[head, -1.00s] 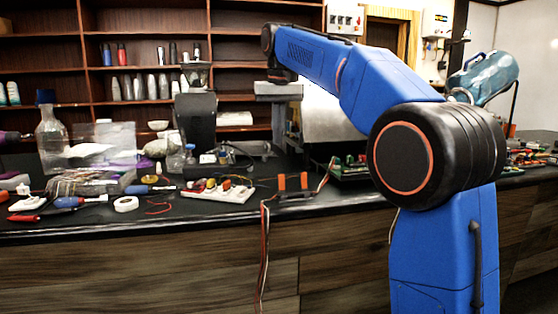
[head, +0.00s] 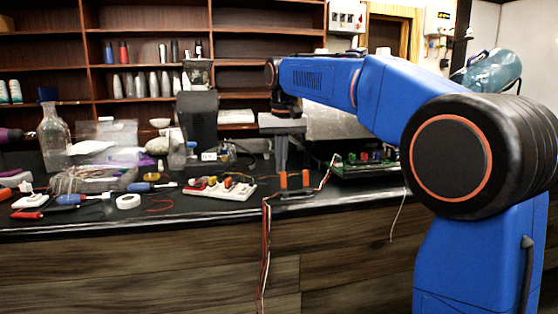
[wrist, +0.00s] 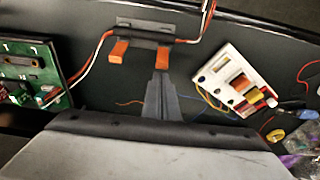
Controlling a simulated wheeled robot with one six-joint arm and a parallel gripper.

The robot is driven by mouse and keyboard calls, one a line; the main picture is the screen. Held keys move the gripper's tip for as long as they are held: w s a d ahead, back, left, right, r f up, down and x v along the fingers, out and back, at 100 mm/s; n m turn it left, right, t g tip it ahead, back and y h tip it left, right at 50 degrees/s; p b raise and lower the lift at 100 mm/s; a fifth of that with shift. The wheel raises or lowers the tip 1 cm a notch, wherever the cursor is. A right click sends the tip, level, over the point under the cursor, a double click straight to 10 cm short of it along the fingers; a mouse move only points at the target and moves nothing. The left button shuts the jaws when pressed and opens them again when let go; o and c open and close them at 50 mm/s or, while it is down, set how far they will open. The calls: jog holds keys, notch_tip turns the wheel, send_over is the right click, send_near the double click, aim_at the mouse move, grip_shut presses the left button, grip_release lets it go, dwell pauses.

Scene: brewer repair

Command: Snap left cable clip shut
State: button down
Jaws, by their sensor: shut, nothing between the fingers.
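A dark cable holder (head: 297,194) with two upright orange clip levers lies near the bench's front edge. The left clip's lever (head: 283,181) and the right clip's lever (head: 305,178) both stand up in the head view. In the wrist view the left lever (wrist: 165,61) appears on the right and the other lever (wrist: 119,50) on the left. My gripper (head: 281,168) is shut, pointing down just above or behind the left lever. In the wrist view its fingertips (wrist: 160,74) are close to that lever; contact cannot be told. A red-white cable (wrist: 191,38) runs along the holder.
A green circuit board (head: 365,168) lies right of the holder. A white board with coloured parts (head: 218,190) lies left of it. The cable hangs over the bench front (head: 265,240).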

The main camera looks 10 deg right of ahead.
jog(key=shift+s, duration=0.25)
jog(key=shift+s+r, duration=0.1)
jog(key=shift+r, duration=0.05)
jog(key=shift+s+t, duration=0.15)
jog(key=shift+t, duration=0.25)
